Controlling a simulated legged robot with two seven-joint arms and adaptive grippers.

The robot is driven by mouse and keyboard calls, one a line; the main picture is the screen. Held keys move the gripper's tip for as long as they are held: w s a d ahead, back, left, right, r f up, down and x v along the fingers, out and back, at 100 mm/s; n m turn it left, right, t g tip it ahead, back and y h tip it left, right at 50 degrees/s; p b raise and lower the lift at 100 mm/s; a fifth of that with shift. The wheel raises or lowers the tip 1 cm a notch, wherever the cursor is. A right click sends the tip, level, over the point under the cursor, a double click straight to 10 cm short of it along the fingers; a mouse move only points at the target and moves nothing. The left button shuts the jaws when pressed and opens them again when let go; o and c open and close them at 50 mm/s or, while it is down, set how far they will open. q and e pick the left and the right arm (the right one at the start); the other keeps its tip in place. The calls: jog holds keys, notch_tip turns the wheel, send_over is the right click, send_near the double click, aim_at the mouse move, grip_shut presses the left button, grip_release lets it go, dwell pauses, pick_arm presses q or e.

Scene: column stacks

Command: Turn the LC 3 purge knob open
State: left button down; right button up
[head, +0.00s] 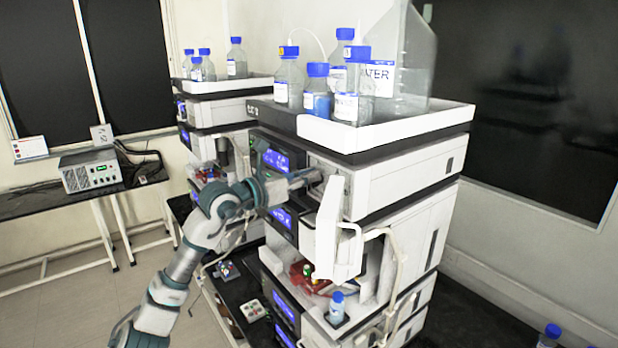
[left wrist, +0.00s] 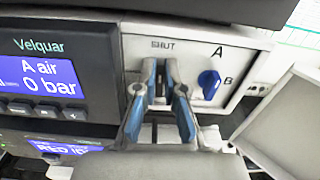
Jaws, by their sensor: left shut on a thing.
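My left gripper (head: 310,181) reaches the front of the upper module of the near column stack (head: 400,185). In the left wrist view the fingers (left wrist: 161,75) are shut on a small dark knob (left wrist: 160,88) on a white panel, below a label that seems to read SHUT. The fingers hide most of the knob, so its angle is hard to tell. A blue selector knob (left wrist: 208,84) marked A and B sits just right of the fingers, apart from them. My right gripper is not in view.
A display (left wrist: 38,80) reading "A air 0 bar" is left of the fingers. A white open panel (head: 327,235) stands close below and right of the gripper. Blue-capped bottles (head: 317,90) fill the top tray (head: 400,130). A second stack (head: 215,110) stands behind.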

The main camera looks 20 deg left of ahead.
pick_arm(q)
jog(key=n+b, duration=0.1)
jog(key=n, duration=0.3)
jog(key=f+n+b, duration=0.1)
jog(key=n, duration=0.3)
jog(key=w+a+n+b, duration=0.1)
jog(key=n, duration=0.4)
jog(key=shift+f, duration=0.4)
jog(key=shift+f+n+b, duration=0.15)
jog(key=shift+n+b, duration=0.4)
jog(key=shift+n, duration=0.95)
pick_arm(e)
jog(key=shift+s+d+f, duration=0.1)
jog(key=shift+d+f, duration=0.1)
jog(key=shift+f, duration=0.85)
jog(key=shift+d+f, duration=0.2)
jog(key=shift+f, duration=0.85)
